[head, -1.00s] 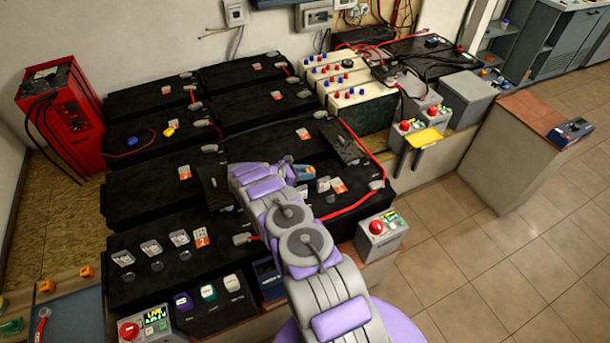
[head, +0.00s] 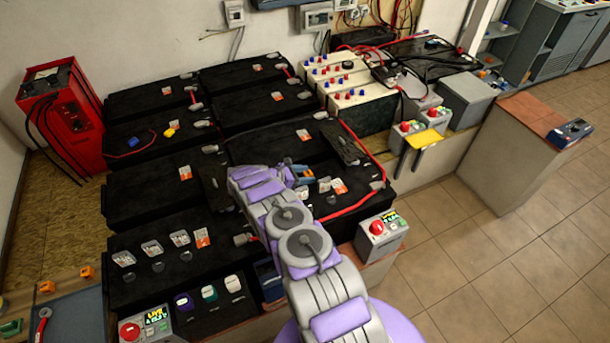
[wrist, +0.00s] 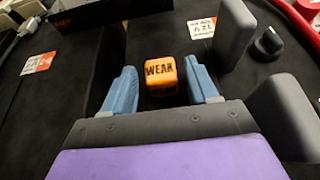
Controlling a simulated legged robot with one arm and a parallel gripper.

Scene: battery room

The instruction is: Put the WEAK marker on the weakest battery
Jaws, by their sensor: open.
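The WEAK marker, an orange cube with black lettering (wrist: 162,75), sits on a black battery top (wrist: 140,35) in the wrist view. My gripper (wrist: 163,88) is open, with one blue finger on each side of the cube and small gaps between. In the head view my gripper (head: 304,173) is over the large black battery right of centre (head: 265,150); the cube is hard to make out there. Several black batteries with white and orange labels stand in rows, including one at the front left (head: 180,255). The label readings are too small to read in the head view.
Two other orange cubes (head: 87,272) lie at the lower left. Meter boxes with red knobs stand at the front (head: 145,329) and right (head: 381,231). A red charger (head: 62,120) stands at the left, white-topped batteries (head: 350,75) at the back. Red cables cross the battery tops.

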